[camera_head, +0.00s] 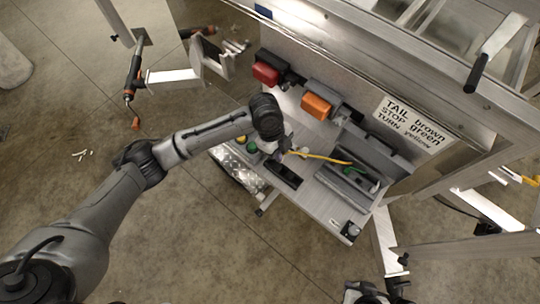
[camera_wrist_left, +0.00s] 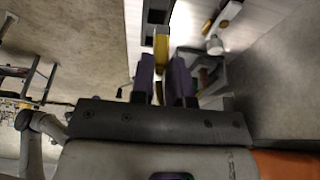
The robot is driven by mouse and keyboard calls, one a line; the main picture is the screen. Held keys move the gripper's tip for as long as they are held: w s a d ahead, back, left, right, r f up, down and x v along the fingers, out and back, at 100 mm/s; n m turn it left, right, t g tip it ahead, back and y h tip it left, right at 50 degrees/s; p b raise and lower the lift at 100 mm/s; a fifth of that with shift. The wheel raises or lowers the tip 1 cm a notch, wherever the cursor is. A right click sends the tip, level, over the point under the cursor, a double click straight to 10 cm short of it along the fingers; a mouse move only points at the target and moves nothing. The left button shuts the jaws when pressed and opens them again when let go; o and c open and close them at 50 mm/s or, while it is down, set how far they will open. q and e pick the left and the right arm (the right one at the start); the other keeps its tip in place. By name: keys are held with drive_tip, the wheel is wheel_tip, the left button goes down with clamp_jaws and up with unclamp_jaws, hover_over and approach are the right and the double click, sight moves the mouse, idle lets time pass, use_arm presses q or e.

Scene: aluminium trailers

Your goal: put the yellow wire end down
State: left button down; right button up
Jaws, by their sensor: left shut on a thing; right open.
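The yellow wire (camera_head: 322,157) runs from my left gripper (camera_head: 287,150) rightward across the grey work shelf (camera_head: 318,198). My left gripper is shut on the wire's end, low over the shelf's left part; the arm partly hides the fingers. In the left wrist view a yellow piece (camera_wrist_left: 161,48) stands between the two fingers of my left gripper (camera_wrist_left: 163,75). I cannot tell whether the wire end touches the shelf. My right gripper (camera_head: 377,294) is at the bottom edge, away from the wire and partly cut off, with its jaws open.
A green wire (camera_head: 374,188) lies at the shelf's right. A red lamp (camera_head: 266,73) and an orange lamp (camera_head: 316,106) sit on the trailer behind. A label sign (camera_head: 409,121) is right of them. A black-handled tool (camera_head: 133,70) hangs at left. The shelf's front middle looks clear.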

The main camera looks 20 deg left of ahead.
use_arm(q)
drive_tip(key=shift+w+a+f+b, duration=0.1)
drive_tip(key=shift+a+f+b, duration=0.35)
drive_tip(key=shift+f, duration=0.5)
drive_tip(key=shift+s+a+f+b, duration=0.1)
drive_tip(key=shift+a+f+b, duration=0.3)
drive_tip(key=shift+f, duration=0.6)
drive_tip(key=shift+w+a+f+b, duration=0.1)
drive_tip(key=shift+a+f+b, duration=0.1)
drive_tip(key=shift+a+f, duration=0.6)
drive_tip(key=shift+d+f, duration=0.2)
drive_tip(key=shift+f, duration=0.1)
drive_tip(key=c, duration=1.1)
unclamp_jaws()
